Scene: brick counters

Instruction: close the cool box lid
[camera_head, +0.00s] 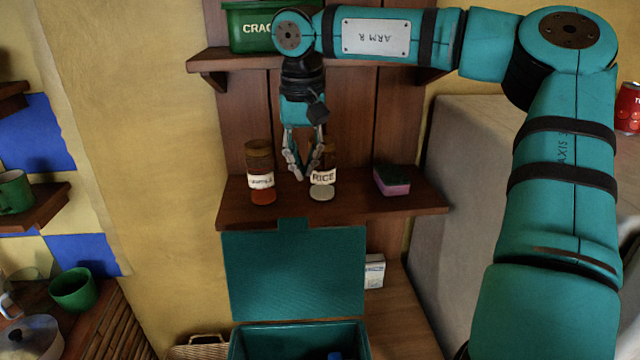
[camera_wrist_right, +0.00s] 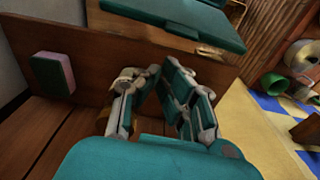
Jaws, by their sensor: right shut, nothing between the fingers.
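The teal cool box (camera_head: 300,328) stands at the bottom of the head view, below the lower shelf. Its lid (camera_head: 295,272) is open and stands upright at the back of the box. The lid also shows at the top of the right wrist view (camera_wrist_right: 175,18). My right gripper (camera_head: 300,177) is in front of the lower shelf, above the lid and apart from it. Its fingers are shut and empty, as the right wrist view also shows (camera_wrist_right: 160,75). My left gripper is not in view.
The lower shelf (camera_head: 420,199) holds a brown jar (camera_head: 260,170), a rice jar (camera_head: 322,192) close to my right gripper, and a sponge (camera_head: 391,181). A green box (camera_head: 252,30) stands on the upper shelf. A small white box (camera_head: 374,271) is right of the lid.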

